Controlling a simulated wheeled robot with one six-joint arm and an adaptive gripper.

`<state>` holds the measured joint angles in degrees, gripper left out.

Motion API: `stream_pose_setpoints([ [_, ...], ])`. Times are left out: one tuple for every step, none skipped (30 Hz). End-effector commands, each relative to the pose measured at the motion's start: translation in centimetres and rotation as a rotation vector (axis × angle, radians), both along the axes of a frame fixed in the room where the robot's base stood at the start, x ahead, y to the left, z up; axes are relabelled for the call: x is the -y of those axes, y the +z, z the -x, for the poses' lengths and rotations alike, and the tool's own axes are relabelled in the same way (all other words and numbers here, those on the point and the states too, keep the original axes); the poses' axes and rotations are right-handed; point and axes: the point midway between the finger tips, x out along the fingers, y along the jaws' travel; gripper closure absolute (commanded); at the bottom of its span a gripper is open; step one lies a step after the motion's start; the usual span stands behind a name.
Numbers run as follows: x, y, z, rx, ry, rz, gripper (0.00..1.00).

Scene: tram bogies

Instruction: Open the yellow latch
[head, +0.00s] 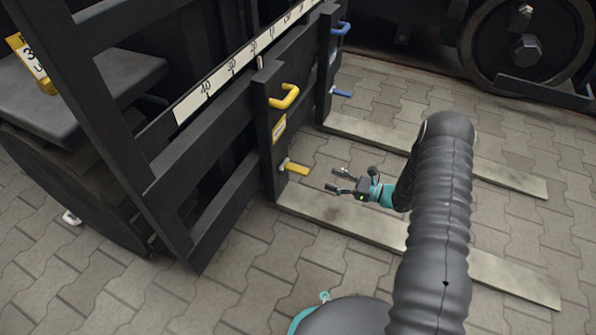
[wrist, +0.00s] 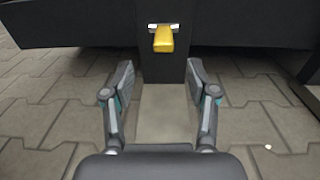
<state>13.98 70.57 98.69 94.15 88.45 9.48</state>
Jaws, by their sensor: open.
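The yellow latch (head: 295,167) is a small lever low on a black upright post of the dark frame, sticking out to the right in the head view. In the wrist view the latch (wrist: 164,39) is at the top centre, ahead of the fingers. My gripper (head: 336,179) is open and empty, just to the right of the latch and apart from it. In the wrist view my gripper (wrist: 160,78) has its fingers spread wide, with the post's foot and the flat fork between them.
A yellow handle (head: 285,97) sits above the latch on the same post. A blue latch (head: 342,93) and a blue handle (head: 341,29) are on the farther post. Two flat forks lie on the paving, the nearer fork (head: 480,272) under my arm. A wheel (head: 527,45) stands behind.

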Motion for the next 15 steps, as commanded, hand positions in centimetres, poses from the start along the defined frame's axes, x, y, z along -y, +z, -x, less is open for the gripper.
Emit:
stream_pose_setpoints([
  [0.2,-0.7,-0.1,-0.009,-0.014,-0.011,0.42],
  [0.2,-1.0,-0.1,-0.012,-0.019,-0.014,0.42],
  [0.2,-1.2,-0.1,-0.015,-0.024,-0.018,0.42],
  [0.1,-1.3,-0.2,-0.015,-0.027,-0.019,0.42],
  [0.0,-1.3,-0.3,-0.016,-0.028,-0.021,0.42],
  [-0.3,-1.4,-0.4,-0.016,-0.029,-0.021,0.42],
  [-0.6,-1.4,-0.5,-0.016,-0.029,-0.021,0.42],
  [-0.9,-1.3,-0.6,-0.016,-0.028,-0.021,0.42],
  [-1.4,-1.3,-0.7,-0.015,-0.027,-0.020,0.42],
  [-1.9,-1.4,-0.9,-0.015,-0.026,-0.020,0.42],
  [-2.4,-1.3,-1.1,-0.015,-0.026,-0.020,0.42],
  [-3.0,-1.4,-1.3,-0.015,-0.025,-0.019,0.42],
  [-3.6,-1.4,-1.5,-0.015,-0.025,-0.019,0.42],
  [-4.1,-1.4,-1.7,-0.015,-0.025,-0.019,0.42],
  [-4.8,-1.4,-1.9,-0.015,-0.025,-0.019,0.42],
])
